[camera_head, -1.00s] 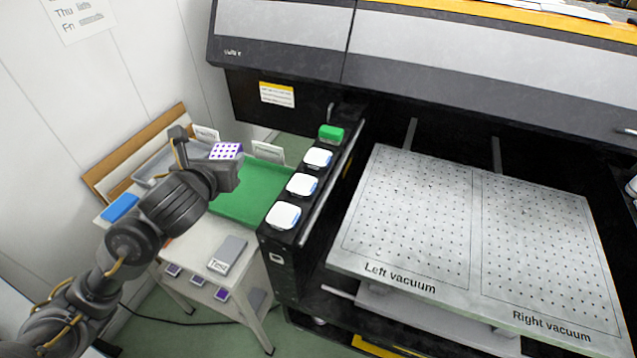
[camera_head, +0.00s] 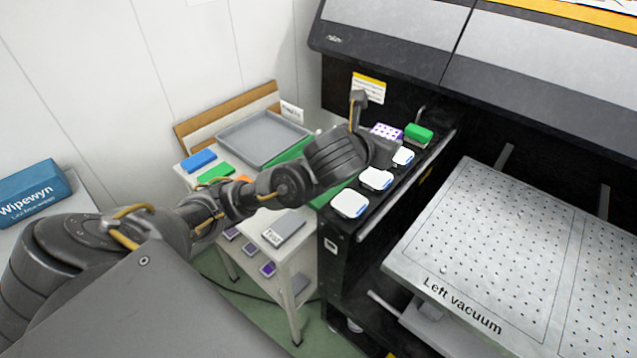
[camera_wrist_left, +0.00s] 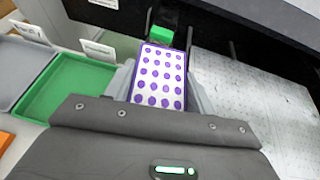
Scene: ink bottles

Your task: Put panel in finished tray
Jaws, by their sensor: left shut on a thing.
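My left gripper (camera_head: 384,148) is shut on the panel (camera_head: 386,131), a white plate with purple dots and a purple rim. In the left wrist view the panel (camera_wrist_left: 158,78) sits between the two fingers of my left gripper (camera_wrist_left: 160,88). It is held up near the ink bottles at the printer's left side. The green tray (camera_wrist_left: 62,92) lies to its left in that view and is partly hidden by my arm in the head view (camera_head: 296,151). A grey tray (camera_head: 262,138) is beside it. I cannot read the tray signs. My right gripper is not in view.
White-capped bottles (camera_head: 376,179) and a green-capped one (camera_head: 418,133) line the printer's edge. The perforated vacuum bed (camera_head: 480,250) is bare. A grey "Test" block (camera_head: 284,227), blue block (camera_head: 199,160) and green block (camera_head: 215,173) lie on the white cart.

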